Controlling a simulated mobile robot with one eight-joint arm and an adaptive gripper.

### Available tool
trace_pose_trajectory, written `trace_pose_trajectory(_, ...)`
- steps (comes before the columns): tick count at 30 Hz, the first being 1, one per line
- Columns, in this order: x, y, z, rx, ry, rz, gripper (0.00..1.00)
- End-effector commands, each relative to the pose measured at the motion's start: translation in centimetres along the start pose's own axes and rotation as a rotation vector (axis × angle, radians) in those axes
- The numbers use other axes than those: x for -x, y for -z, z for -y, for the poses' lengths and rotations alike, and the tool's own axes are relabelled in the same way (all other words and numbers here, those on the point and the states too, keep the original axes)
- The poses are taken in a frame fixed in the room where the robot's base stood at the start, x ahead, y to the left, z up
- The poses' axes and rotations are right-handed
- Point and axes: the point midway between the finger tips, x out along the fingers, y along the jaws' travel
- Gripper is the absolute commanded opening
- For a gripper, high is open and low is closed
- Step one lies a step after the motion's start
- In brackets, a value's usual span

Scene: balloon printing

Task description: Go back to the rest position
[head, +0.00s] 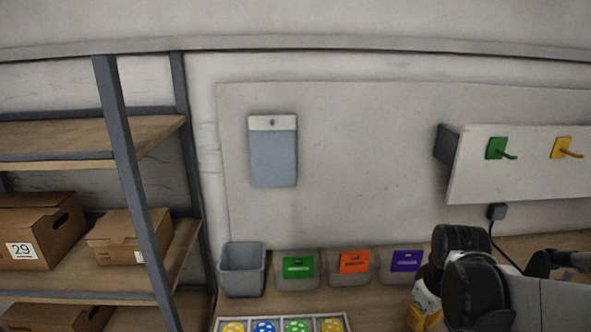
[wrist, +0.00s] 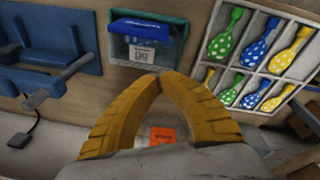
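My gripper (head: 424,318) is at the lower right in the head view, yellow fingers pointing down over the worktop, with my dark arm beside it. In the wrist view the two ridged yellow fingers (wrist: 161,78) curve together and their tips meet. Nothing shows held between them. An orange label (wrist: 162,136) shows through the gap between the fingers, behind them. The tips appear in front of a teal bin (wrist: 148,42) with a blue item on it and a printed label.
A divided tray of balloons (wrist: 257,55) and a blue device (wrist: 55,55) flank the bin. In the head view, a grey bin (head: 242,270) and labelled containers (head: 298,270) line the wall. A shelf with boxes (head: 35,232) stands left; a hook panel (head: 530,185) hangs right.

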Motion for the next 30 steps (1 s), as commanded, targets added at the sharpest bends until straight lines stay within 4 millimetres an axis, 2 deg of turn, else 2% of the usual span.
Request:
trace_pose_trajectory(1,0.2,-0.5,1.5,-0.031,-0.017,-0.036,0.00)
trace_pose_trajectory(6,2.1,-1.7,5.5,-0.165,-0.061,-0.181,0.00)
trace_pose_trajectory(9,2.6,-2.7,7.7,-0.241,-0.068,-0.267,0.00)
trace_pose_trajectory(15,2.7,-4.2,10.5,-0.353,-0.056,-0.394,0.00)
trace_pose_trajectory(20,2.7,-4.6,11.2,-0.390,-0.048,-0.434,0.00)
trace_pose_trajectory(30,2.9,-4.6,11.3,-0.394,-0.047,-0.437,0.00)
